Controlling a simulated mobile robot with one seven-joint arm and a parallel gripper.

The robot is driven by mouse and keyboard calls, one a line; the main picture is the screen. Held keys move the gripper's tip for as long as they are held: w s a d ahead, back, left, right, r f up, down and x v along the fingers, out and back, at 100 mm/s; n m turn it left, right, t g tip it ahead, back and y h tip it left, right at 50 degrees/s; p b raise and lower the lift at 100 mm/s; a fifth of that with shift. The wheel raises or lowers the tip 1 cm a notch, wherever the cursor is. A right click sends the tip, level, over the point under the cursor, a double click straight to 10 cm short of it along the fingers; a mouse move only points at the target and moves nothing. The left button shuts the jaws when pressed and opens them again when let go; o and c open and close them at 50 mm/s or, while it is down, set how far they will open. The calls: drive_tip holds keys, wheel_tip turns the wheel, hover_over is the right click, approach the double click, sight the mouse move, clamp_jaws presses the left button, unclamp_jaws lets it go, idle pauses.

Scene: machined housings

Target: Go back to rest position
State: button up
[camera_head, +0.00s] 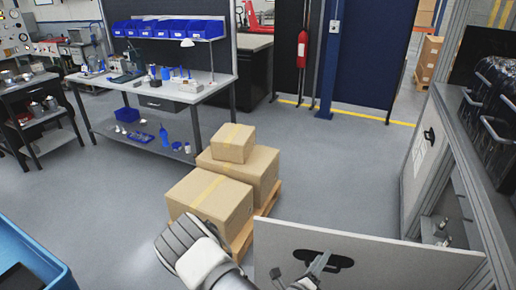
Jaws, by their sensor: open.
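My gripper (300,266) is low in the view, right of centre, in front of a light grey panel. Its jaws are open, and I see nothing between them. My white and grey arm comes up from the bottom edge to its left. The panel (400,262) looks like an open cabinet door, with a black handle (337,259) close behind the gripper. I cannot tell whether the gripper touches the handle.
Cardboard boxes (210,192) are stacked on a wooden pallet (241,243) beyond my arm. A cabinet (462,190) stands at the right. A blue bin (40,252) is at the lower left, a workbench (215,88) behind. The grey floor (330,170) is clear in the middle.

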drive_tip(key=s+d+r+m+g, duration=0.2)
drive_tip(key=s+r+m+g, duration=0.3)
drive_tip(key=m, duration=0.4)
drive_tip(key=s+d+r+m+g+h, duration=0.1)
drive_tip(key=s+d+r+m+g, duration=0.1)
drive_tip(key=r+m+g, duration=0.45)
drive_tip(key=s+d+r+m+g, duration=0.2)
drive_tip(key=s+r+m+g, duration=0.15)
drive_tip(key=r+m, duration=0.5)
drive_tip(key=s+a+r+m+t+y, duration=0.3)
drive_tip(key=s+a+r+m+y, duration=0.1)
drive_tip(key=r+m, duration=0.3)
drive_tip(key=s+a+r+m+t+y, duration=0.3)
drive_tip(key=s+a+r+m+y, duration=0.2)
drive_tip(key=m, duration=0.5)
drive_tip(key=shift+a+r+t+y, duration=0.3)
drive_tip(key=shift+a+r+y, duration=0.5)
drive_tip(key=shift+r+y, duration=0.55)
drive_tip(key=shift+d+m, duration=0.25)
drive_tip(key=shift+m, duration=0.05)
